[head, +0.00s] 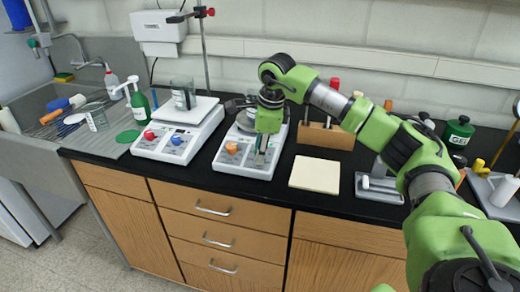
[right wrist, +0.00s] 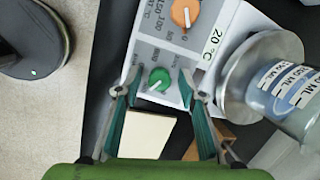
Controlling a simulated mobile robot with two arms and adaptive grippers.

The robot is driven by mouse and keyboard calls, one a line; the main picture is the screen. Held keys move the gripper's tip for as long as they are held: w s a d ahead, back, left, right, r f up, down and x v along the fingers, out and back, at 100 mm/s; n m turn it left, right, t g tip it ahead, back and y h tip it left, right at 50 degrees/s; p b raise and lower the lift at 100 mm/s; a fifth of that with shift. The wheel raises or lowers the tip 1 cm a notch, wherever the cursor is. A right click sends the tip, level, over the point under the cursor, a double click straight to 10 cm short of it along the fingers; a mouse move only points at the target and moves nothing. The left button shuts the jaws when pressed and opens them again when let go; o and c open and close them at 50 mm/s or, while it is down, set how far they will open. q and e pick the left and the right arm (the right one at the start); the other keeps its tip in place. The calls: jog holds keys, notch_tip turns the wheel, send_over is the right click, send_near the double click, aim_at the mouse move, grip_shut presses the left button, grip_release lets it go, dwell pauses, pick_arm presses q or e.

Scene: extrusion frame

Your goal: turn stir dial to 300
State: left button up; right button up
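The stirring hotplate (head: 228,163) stands on the black bench, with an orange dial (head: 231,147) at its front left. In the right wrist view the orange dial (right wrist: 185,13) sits by a °C scale. A green dial (right wrist: 159,80) with a white pointer line sits beside it; the numbers around it are too small to read. My right gripper (head: 261,157) is above the hotplate's front right, hiding the green dial in the head view. In the right wrist view its teal fingers (right wrist: 160,75) are open, one on each side of the green dial, with gaps showing. My left gripper is out of view.
A beaker (right wrist: 292,88) stands on the hotplate's round plate (right wrist: 237,75), close to my right gripper. A cream pad (head: 315,174) and a wooden rack (head: 326,136) lie right.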

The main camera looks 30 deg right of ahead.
jog(key=v, duration=1.2)
jog(key=shift+f, duration=0.1)
